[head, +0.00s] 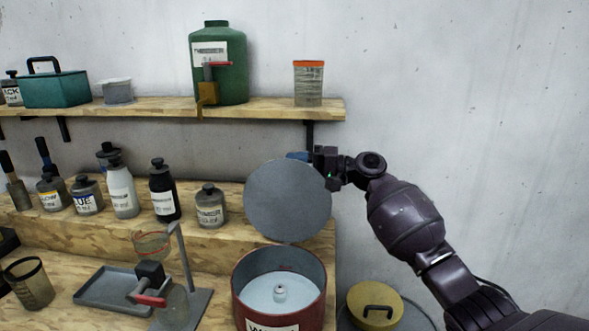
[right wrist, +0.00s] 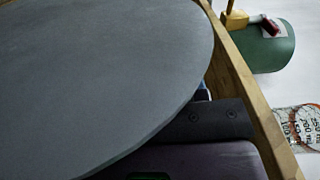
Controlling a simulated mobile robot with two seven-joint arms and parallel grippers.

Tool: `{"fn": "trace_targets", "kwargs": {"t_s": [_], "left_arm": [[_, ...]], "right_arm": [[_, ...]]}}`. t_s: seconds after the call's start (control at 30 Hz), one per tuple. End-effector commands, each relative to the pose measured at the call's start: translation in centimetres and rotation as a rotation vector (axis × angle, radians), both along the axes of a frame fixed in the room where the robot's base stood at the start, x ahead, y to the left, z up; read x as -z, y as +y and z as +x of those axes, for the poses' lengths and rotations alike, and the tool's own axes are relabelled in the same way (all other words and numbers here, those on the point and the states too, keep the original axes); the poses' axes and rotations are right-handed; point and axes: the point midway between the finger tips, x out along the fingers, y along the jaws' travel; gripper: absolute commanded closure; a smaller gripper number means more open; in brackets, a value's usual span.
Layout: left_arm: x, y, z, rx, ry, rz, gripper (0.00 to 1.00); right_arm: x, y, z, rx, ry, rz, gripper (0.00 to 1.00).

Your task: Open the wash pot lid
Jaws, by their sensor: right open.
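The wash pot (head: 247,305) is a red round pot with a white label, at the lower middle of the head view. Its top is open, and a pale inside with a small knob shows. The lid (head: 287,200) is a flat grey disc standing nearly upright above the pot's back rim. The lid also fills the left of the right wrist view (right wrist: 90,75). My right gripper (head: 312,158) is open at the lid's upper right edge, partly behind it. Whether it touches the lid is unclear. My left gripper is not in view.
Several bottles and jars, such as a black bottle (head: 163,193), stand on a wooden step left of the lid. A shelf (head: 270,107) above holds a green canister (head: 218,65) and an orange-lidded jar (head: 308,84). A yellow-lidded container (head: 374,306) stands right of the pot.

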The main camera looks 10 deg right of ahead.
Motion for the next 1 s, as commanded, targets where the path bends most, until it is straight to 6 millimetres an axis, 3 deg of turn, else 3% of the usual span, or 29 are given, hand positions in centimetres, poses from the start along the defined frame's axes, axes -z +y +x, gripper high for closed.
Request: {"fn": "trace_targets", "kwargs": {"t_s": [0.6,1.0], "left_arm": [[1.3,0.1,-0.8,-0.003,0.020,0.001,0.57],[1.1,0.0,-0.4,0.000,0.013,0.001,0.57]], "right_arm": [[0.2,-9.0,-2.9,0.003,0.002,-0.001,0.60],[0.1,-10.0,-3.3,0.001,0.000,-0.001,0.60]]}}
